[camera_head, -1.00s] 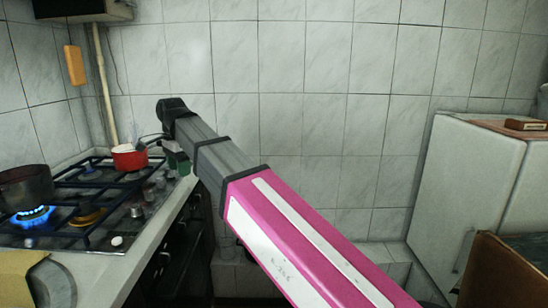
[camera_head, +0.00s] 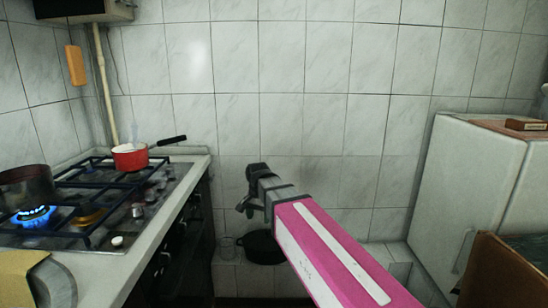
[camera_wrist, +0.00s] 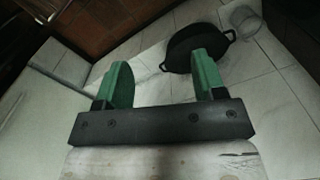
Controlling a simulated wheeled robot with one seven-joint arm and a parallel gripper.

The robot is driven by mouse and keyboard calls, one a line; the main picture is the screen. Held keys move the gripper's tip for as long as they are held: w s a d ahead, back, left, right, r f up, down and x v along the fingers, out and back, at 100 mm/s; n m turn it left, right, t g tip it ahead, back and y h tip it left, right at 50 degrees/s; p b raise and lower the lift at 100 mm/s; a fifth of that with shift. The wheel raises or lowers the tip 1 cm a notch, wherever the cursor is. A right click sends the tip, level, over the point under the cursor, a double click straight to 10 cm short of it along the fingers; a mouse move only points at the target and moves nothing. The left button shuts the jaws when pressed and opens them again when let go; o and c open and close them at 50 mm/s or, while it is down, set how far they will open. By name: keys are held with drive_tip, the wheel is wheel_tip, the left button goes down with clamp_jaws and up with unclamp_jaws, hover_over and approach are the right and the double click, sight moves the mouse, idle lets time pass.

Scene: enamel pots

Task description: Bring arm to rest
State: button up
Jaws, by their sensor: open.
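My gripper (camera_wrist: 162,85) shows in the wrist view with its two green fingers wide apart and nothing between them. In the head view my pink and grey arm reaches up from the lower right, and its grey wrist end (camera_head: 262,192) is in the middle of the picture, right of the stove counter. The fingers cannot be made out clearly there. A black pan (camera_head: 264,247) is low by the wall beyond the arm. It also shows in the wrist view (camera_wrist: 192,42), beyond the right finger and apart from it.
A red pot (camera_head: 130,158) with a black handle stands on the gas stove (camera_head: 75,237) at the left. A dark pot (camera_head: 27,187) sits by a lit blue flame. A white cabinet (camera_head: 462,195) stands at the right, with a brown chair back (camera_head: 500,270) before it.

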drive_tip(key=s+d+f+n, duration=0.2)
drive_tip(key=s+d+f, duration=0.2)
drive_tip(key=d+f, duration=0.5)
drive_tip(key=s+d+f+n, duration=0.2)
drive_tip(key=s+d+f, duration=0.2)
drive_tip(key=d+f, duration=0.5)
drive_tip(key=d, duration=0.6)
drive_tip(key=shift+d+f+n, duration=0.3)
drive_tip(key=shift+d, duration=0.1)
